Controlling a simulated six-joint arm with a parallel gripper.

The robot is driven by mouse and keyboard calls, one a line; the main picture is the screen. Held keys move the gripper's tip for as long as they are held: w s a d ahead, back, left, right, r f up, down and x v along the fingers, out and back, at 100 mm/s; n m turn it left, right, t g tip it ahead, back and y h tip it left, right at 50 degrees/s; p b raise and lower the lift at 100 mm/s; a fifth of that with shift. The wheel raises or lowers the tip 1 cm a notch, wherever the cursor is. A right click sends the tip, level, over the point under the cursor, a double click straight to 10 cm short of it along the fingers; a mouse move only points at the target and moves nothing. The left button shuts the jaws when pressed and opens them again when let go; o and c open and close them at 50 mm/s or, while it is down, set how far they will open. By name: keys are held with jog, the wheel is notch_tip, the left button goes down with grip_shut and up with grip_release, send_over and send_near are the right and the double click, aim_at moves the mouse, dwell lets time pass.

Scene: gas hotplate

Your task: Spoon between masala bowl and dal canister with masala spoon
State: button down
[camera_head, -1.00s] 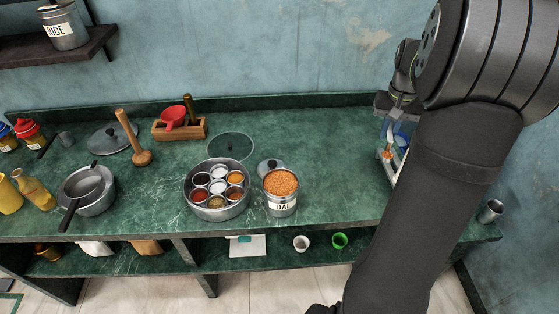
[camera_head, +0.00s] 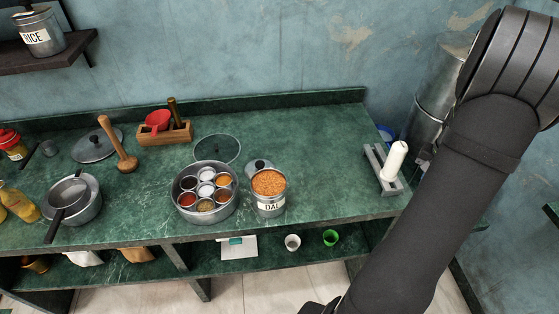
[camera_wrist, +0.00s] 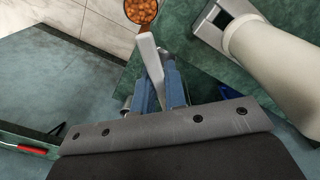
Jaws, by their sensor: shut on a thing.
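My gripper (camera_wrist: 160,88) is shut on the pale handle of a spoon (camera_wrist: 148,48) in the wrist view. The spoon's bowl (camera_wrist: 140,9) holds orange grains and is cut by the top edge. In the head view my arm hides the gripper and spoon. The round steel masala bowl (camera_head: 174,205) stands on the green counter with several small cups of coloured spices. The dal canister (camera_head: 268,204), labelled and full of orange grains, stands just right of it, with a narrow gap between. My gripper is far to the right of both.
A white cylinder (camera_head: 395,160) on a grey stand (camera_head: 376,165) is at the counter's right end; it shows close beside my gripper in the wrist view (camera_wrist: 275,60). A glass lid (camera_head: 217,148) lies behind the bowl. The counter between canister and stand is clear.

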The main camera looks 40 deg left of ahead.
dwell(0.6)
jog(key=w+a+r+n, duration=0.3)
jog(key=a+r+n, duration=0.35)
jog(key=r, duration=0.65)
jog(key=s+a+r, duration=0.1)
jog(key=s+a, duration=0.2)
jog(key=a, duration=0.5)
jog(key=s+a+n, duration=0.2)
jog(key=s+a, duration=1.6)
jog(key=a, duration=0.1)
jog(key=s+a+f+m, duration=0.8)
jog(key=s+a+f, duration=0.1)
jog(key=a, duration=0.3)
jog(key=shift+f, duration=0.8)
jog(key=shift+s+m, duration=0.1)
jog(key=shift+m, duration=0.15)
